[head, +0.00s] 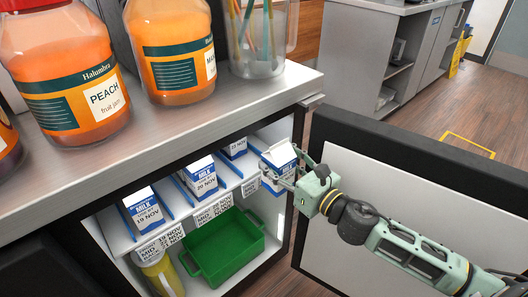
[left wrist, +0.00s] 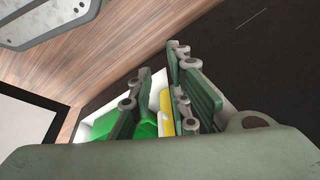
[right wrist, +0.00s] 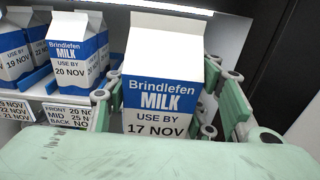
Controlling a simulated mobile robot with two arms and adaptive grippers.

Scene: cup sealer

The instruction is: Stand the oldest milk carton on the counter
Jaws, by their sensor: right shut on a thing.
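My right gripper (head: 296,170) is shut on a blue and white milk carton (head: 279,156) at the right end of the fridge's upper shelf. In the right wrist view this carton (right wrist: 160,95) reads "USE BY 17 NOV" and is upright between the fingers. A 19 NOV carton (head: 145,212) and a 20 NOV carton (head: 200,178) stand in lanes to its left, and another carton (head: 236,148) stands further back, its date unreadable. The steel counter (head: 180,130) is above the fridge. My left gripper (left wrist: 158,65) shows only in its wrist view, fingers apart, nothing between them.
Jars of orange fruit jam (head: 75,75) and a clear container (head: 255,40) stand on the counter, with bare steel along its front. The open fridge door (head: 400,190) is at right. A green bin (head: 225,248) and a yellow container (head: 160,274) sit below the shelf.

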